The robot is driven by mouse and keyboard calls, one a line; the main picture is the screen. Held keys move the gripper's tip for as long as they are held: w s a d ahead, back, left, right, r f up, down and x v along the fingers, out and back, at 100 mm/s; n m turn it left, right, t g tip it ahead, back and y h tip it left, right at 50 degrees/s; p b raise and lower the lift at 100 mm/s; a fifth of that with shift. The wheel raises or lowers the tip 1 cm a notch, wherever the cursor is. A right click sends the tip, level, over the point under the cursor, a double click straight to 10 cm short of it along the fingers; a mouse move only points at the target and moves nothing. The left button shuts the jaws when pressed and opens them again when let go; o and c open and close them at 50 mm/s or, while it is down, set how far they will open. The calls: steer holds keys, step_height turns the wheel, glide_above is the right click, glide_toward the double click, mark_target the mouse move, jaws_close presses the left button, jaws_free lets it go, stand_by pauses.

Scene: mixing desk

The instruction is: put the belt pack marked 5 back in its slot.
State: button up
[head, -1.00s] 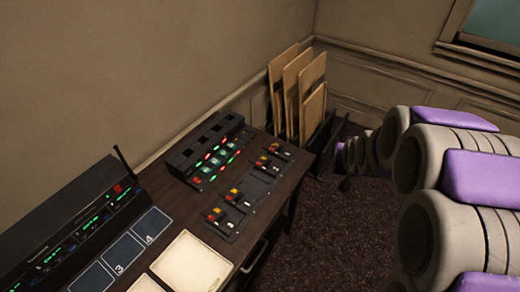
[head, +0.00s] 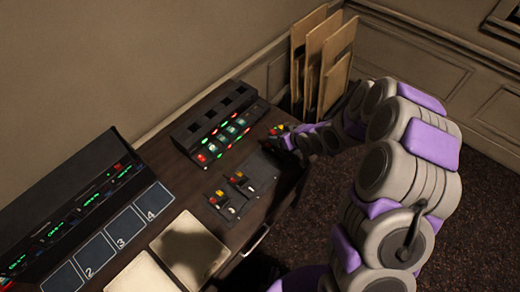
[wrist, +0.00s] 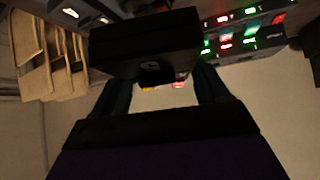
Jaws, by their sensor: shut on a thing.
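My gripper (head: 287,139) is at the far right end of the desk, by a belt pack with red and yellow buttons (head: 279,129). In the wrist view my two fingers (wrist: 164,92) are shut on a dark block (wrist: 145,45), which looks like a belt pack; no number can be read on it. Yellow and red bits show just below it. More belt packs with red and yellow buttons, one (head: 218,198) and another (head: 240,182), sit on the desk to the left. A black rack (head: 195,145) with dark square slots and red and green lights stands behind them.
The desk (head: 165,172) also holds a black radio unit (head: 80,205), numbered dark squares (head: 122,230) and pale sheets (head: 190,247). Wooden boards (head: 325,60) stand in a holder past the desk's far end. Carpet lies to the right.

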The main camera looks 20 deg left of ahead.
steer(key=s+a+f+n+b, duration=0.1)
steer(key=s+a+f, duration=0.1)
steer(key=f, duration=0.1)
steer(key=s+a+f+n+g+y+b, duration=0.1)
steer(key=s+a+f, duration=0.1)
steer(key=f, duration=0.1)
steer(key=s+a+f+n+g, duration=0.1)
steer(key=s+a+f, duration=0.1)
steer(key=f, duration=0.1)
steer(key=shift+a+f+b, duration=0.3)
steer(key=shift+b, duration=0.1)
steer(key=shift+f, duration=1.15)
steer(key=shift+d+r, duration=0.15)
stand_by(0.4)
steer(key=shift+f, duration=0.45)
stand_by(0.5)
steer(key=o, duration=1.2)
steer(key=shift+o, duration=0.2)
steer(key=shift+r, duration=0.1)
